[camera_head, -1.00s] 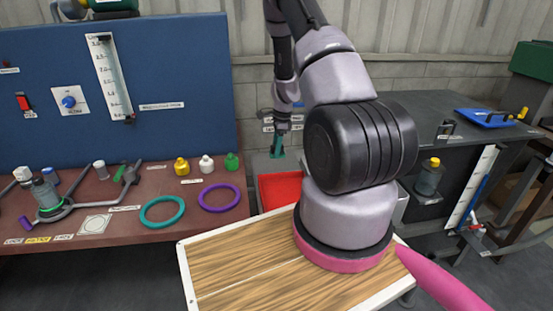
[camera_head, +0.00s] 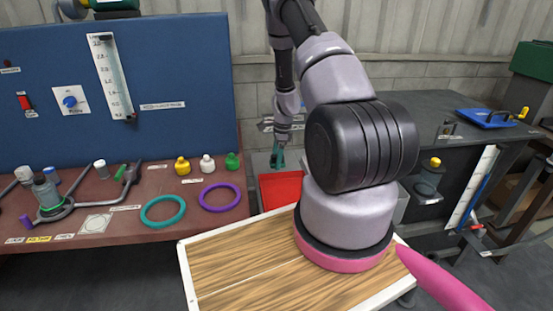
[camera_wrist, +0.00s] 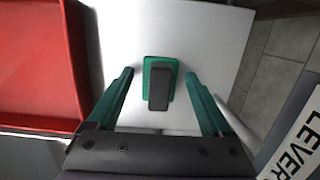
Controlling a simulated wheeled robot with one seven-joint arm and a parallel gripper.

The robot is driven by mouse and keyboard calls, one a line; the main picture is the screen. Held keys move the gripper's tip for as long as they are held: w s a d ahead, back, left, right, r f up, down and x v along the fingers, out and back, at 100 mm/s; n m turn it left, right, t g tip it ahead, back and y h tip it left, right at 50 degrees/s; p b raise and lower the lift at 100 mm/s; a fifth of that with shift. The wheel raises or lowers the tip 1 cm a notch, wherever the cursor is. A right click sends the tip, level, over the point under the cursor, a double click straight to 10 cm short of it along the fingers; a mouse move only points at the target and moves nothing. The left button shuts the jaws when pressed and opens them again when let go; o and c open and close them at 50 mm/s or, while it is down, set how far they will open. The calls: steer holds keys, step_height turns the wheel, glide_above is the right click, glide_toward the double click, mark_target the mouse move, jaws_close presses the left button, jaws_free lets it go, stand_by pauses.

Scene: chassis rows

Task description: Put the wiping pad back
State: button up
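The wiping pad (camera_wrist: 160,84) is a green rounded block with a dark grey handle on top. In the wrist view it lies on a pale grey surface (camera_wrist: 215,40). My gripper (camera_wrist: 160,80) is open, its two green fingers on either side of the pad with a gap at each side. The fingers do not touch the pad, and how high they are above the surface is hard to tell. In the head view my gripper (camera_head: 277,160) is small beside the red tray, and the pad cannot be made out there.
A red tray (camera_head: 281,190) lies close to my gripper; its wall (camera_wrist: 76,60) shows at left in the wrist view. A brown bench (camera_head: 120,215) with rings, caps and fittings stands at left. A dark bench (camera_head: 420,110) holds a blue item at right.

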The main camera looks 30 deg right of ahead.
steer(key=shift+r, duration=0.1)
step_height(320, 180, up, 12)
steer(key=d, duration=0.2)
steer(key=s+a+r+n+t, duration=0.1)
steer(key=s+a+r+n, duration=0.2)
steer(key=r, duration=0.5)
steer(key=s+a+r+n+t, duration=0.15)
steer(key=a+r, duration=0.25)
steer(key=r, duration=0.5)
steer(key=s+a+r+n+t, duration=0.1)
steer(key=s+a+r+n, duration=0.25)
steer(key=r, duration=0.45)
steer(key=s+a+r+n+t, duration=0.1)
steer(key=s+a+r+n, duration=0.1)
steer(key=s, duration=0.4)
steer(key=s+a+r+n+t, duration=0.1)
steer(key=s+a+r+n, duration=0.1)
steer(key=s+r+n, duration=0.2)
steer(key=s+a+r+n+t, duration=0.1)
steer(key=s+a+r+n, duration=0.1)
steer(key=s+r, duration=0.4)
steer(key=s+n, duration=0.1)
steer(key=s, duration=0.2)
steer(key=shift+a, duration=0.4)
